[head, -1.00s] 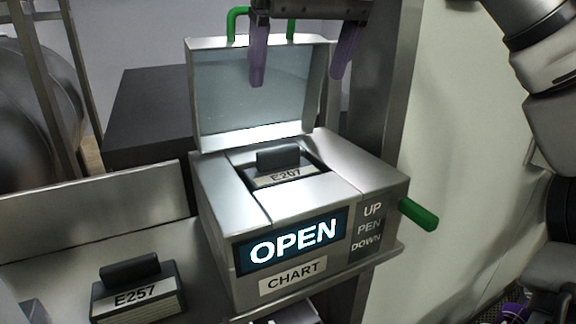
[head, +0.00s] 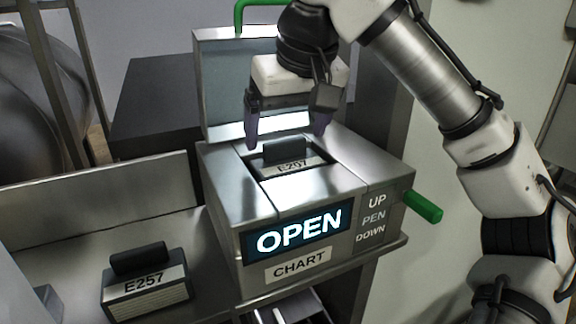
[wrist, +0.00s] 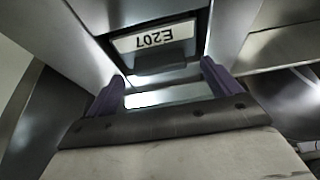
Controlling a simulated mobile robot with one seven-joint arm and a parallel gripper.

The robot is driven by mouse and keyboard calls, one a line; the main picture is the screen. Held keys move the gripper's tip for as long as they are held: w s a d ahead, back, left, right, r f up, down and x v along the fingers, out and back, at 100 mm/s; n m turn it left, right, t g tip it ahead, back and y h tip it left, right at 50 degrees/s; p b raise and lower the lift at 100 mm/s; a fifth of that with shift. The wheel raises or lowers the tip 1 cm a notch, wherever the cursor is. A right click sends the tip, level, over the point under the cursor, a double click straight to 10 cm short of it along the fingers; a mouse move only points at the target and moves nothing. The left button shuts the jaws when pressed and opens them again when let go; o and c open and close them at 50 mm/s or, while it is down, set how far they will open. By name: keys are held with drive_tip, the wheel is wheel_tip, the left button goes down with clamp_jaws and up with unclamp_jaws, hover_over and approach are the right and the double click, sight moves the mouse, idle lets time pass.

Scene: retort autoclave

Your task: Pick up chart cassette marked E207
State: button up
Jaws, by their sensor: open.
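The chart cassette marked E207 (head: 292,166) sits in the recess on top of the chart recorder (head: 235,205), its dark grip upward and its label facing the front. In the wrist view the cassette (wrist: 155,38) shows ahead of the fingers, its label upside down. My gripper (head: 286,140) is open and empty, its purple fingertips above the recess, one at each side of the cassette's grip and slightly behind it. In the wrist view my gripper (wrist: 164,80) has its fingers apart with nothing between them. I cannot tell whether the fingertips reach the grip's height.
The recorder's lid (head: 222,90) stands open behind my gripper. A green lever (head: 423,206) sticks out at the right beside the UP, PEN, DOWN marks. The display reads OPEN. Another cassette marked E257 (head: 147,284) stands on the bench (head: 75,245) at the left.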

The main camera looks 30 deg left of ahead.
drive_tip(key=shift+x, duration=1.05)
drive_tip(key=c, duration=1.4)
drive_tip(key=shift+r, duration=0.1)
drive_tip(key=shift+c, duration=0.2)
